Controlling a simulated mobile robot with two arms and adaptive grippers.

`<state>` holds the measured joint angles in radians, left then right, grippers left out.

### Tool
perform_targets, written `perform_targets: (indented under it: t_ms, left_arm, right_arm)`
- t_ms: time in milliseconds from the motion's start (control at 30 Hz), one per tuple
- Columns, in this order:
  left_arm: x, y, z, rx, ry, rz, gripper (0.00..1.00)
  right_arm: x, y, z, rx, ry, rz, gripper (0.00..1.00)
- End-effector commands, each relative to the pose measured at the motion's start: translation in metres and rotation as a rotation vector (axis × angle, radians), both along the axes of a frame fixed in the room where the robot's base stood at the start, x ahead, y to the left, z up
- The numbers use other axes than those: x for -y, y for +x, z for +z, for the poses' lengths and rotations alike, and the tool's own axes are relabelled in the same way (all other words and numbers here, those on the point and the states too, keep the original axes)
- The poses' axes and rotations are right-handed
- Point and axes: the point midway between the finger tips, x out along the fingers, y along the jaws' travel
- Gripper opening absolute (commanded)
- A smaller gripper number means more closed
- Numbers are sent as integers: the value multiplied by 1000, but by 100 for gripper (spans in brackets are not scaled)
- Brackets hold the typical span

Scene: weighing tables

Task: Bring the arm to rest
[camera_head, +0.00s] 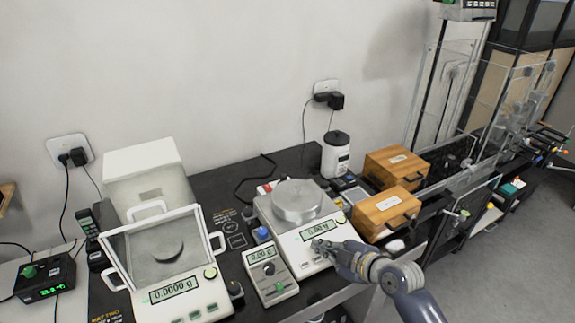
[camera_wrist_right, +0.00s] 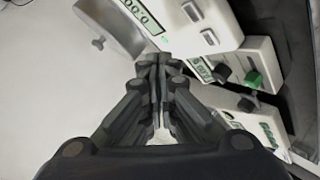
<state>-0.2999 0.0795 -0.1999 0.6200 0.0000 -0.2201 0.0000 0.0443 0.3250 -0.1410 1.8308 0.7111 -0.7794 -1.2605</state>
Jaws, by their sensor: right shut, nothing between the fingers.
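My right gripper (camera_head: 322,246) is at the front panel of the middle balance (camera_head: 300,228), close to its display, in the head view. In the right wrist view the fingers of my right gripper (camera_wrist_right: 158,62) are together with nothing between them. The balance's round metal pan (camera_head: 297,200) is bare; the pan also shows in the wrist view (camera_wrist_right: 108,28). Whether the fingertips touch the balance, I cannot tell. My left gripper is not in view.
A glass-shielded balance (camera_head: 175,300) stands left and a small meter (camera_head: 268,272) stands between the balances. Two wooden boxes (camera_head: 388,212) (camera_head: 396,164) and a white jar (camera_head: 336,155) are to the right. Clear panels (camera_head: 495,120) stand further right. Grey floor (camera_head: 510,260) is free at lower right.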

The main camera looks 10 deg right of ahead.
Motion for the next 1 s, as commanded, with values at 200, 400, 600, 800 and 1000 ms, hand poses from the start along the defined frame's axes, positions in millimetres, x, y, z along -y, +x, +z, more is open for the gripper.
perform_targets:
  t_ms: [200, 400, 600, 800, 1000]
  left_arm:
    - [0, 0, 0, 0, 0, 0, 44]
    - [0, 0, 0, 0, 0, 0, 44]
    - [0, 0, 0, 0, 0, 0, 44]
    - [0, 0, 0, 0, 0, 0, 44]
    - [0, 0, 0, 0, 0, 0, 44]
  right_arm:
    - [-11, -41, -24, -142, 43, -43, 0]
    - [-13, -143, -62, -481, 130, -276, 0]
    - [4, -217, -73, -693, 188, -555, 0]
    - [22, -269, -71, -809, 232, -792, 0]
    - [40, -314, -66, -883, 268, -1018, 0]
